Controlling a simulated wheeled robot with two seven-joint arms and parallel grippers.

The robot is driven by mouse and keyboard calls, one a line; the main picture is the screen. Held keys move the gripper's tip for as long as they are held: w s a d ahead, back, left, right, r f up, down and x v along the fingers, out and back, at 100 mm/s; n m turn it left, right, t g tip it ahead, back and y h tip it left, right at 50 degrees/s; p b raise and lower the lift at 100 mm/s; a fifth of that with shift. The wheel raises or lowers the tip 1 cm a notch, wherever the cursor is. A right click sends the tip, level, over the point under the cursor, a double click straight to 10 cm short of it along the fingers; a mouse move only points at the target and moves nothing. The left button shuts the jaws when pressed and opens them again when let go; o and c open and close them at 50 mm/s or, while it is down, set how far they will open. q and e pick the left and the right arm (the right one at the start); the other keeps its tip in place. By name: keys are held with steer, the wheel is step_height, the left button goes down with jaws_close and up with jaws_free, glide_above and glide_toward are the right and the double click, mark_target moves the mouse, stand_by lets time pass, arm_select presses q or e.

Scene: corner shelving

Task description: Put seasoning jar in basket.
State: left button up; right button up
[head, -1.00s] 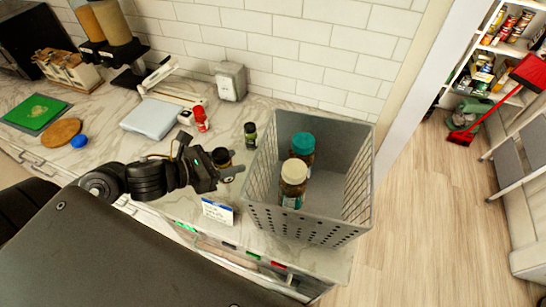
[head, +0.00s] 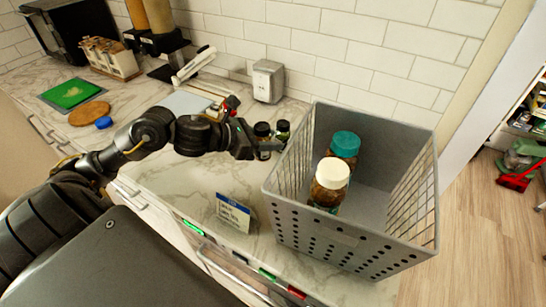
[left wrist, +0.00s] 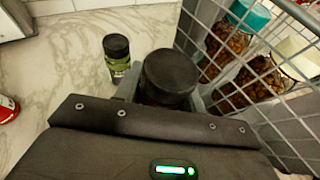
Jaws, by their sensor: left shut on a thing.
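My left gripper (head: 266,148) is shut on a seasoning jar with a black lid (head: 262,131), just left of the grey basket. In the left wrist view the jar's round black lid (left wrist: 170,74) sits between the fingers, close to the basket's mesh wall; its body is mostly hidden. I cannot tell how far it is above the counter. The grey basket (head: 345,240) stands on the counter's right end. Inside are a bottle with a teal lid (head: 345,146) and one with a white lid (head: 331,176). My right gripper is not in view.
A second dark-lidded jar with a green label (left wrist: 117,60) stands beside the held one. A blue-and-white card (head: 235,212) stands in front of the basket's left side. A grey box (head: 267,81) is against the tiled wall. The basket's right half has free room.

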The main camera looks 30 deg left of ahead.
arm_select(q)
steer(key=shift+w+a+f, duration=0.3)
steer(key=shift+w+f, duration=0.45)
steer(key=shift+f, duration=0.15)
steer(key=shift+w+a+f, duration=0.25)
steer(key=shift+w+f, duration=0.45)
steer(key=shift+f, duration=0.15)
step_height(320, 180, down, 3)
steer(key=shift+w+r+p, duration=0.1)
steer(key=shift+p, duration=0.8)
steer(key=shift+f, duration=0.25)
steer(key=shift+f+b, duration=0.2)
steer(key=shift+b, duration=0.1)
steer(key=o, duration=1)
steer(key=shift+o, duration=0.2)
steer(key=shift+r, duration=0.1)
